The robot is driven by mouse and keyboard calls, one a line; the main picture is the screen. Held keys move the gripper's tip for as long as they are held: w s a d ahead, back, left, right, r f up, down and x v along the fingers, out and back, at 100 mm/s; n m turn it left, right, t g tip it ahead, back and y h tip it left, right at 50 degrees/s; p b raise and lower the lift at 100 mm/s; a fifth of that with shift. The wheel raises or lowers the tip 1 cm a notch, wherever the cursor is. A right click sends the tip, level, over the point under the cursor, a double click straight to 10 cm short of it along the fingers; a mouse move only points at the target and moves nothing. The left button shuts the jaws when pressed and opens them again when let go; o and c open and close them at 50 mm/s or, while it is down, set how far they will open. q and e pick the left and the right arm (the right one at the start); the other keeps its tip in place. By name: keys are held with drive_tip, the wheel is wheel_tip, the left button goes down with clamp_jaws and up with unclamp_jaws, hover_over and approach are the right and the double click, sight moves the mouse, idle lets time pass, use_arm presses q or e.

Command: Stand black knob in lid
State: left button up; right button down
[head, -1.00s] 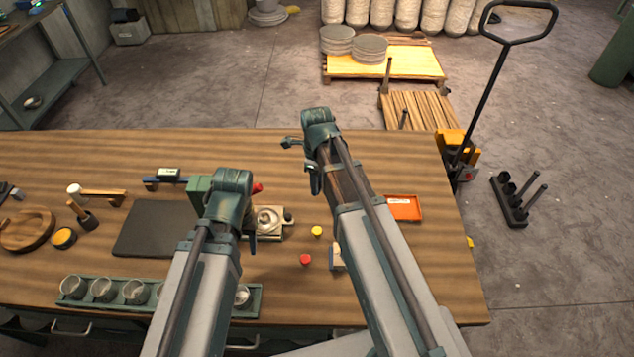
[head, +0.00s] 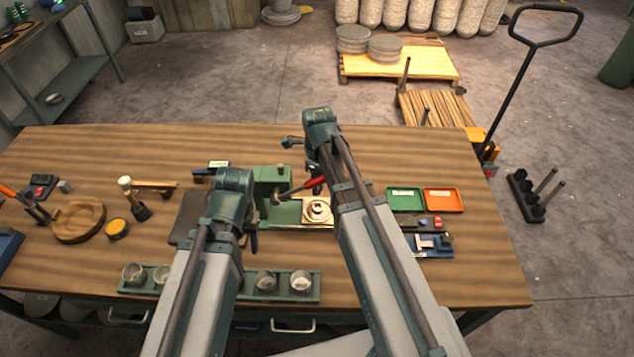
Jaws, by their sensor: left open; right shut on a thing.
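My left gripper (head: 247,235) is open, low over the table in front of the green machine; only one dark finger shows clearly, with the rest behind its arm. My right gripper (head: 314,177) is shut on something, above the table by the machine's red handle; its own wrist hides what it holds. A round copper-coloured piece (head: 318,208) lies on a pale square block just right of the machine, below and beside the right gripper. I cannot tell if it is the lid. I cannot pick out the black knob.
The green machine (head: 270,187) stands between my arms. A green rack with metal cups (head: 266,281) lies along the front edge. The far table strip is clear.

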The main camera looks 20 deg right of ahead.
drive_tip(key=shift+f+b, duration=0.6)
drive_tip(key=shift+f, duration=0.05)
use_arm(q)
wheel_tip(320, 180, down, 6)
drive_tip(key=b, duration=0.4)
drive_tip(key=shift+r, duration=0.15)
use_arm(e)
wheel_tip(320, 180, down, 4)
drive_tip(key=shift+f, duration=0.2)
use_arm(q)
drive_tip(key=shift+f+b, duration=0.7)
drive_tip(key=shift+b, duration=0.2)
use_arm(e)
drive_tip(key=shift+f, duration=0.7)
drive_tip(key=shift+c, duration=0.4)
unclamp_jaws()
drive_tip(key=shift+r, duration=0.1)
idle(0.6)
use_arm(q)
wheel_tip(320, 180, up, 8)
drive_tip(key=p, duration=0.8)
use_arm(e)
drive_tip(key=shift+r, duration=3.95)
use_arm(q)
wheel_tip(320, 180, up, 9)
drive_tip(key=p, duration=0.9)
use_arm(e)
wheel_tip(320, 180, up, 9)
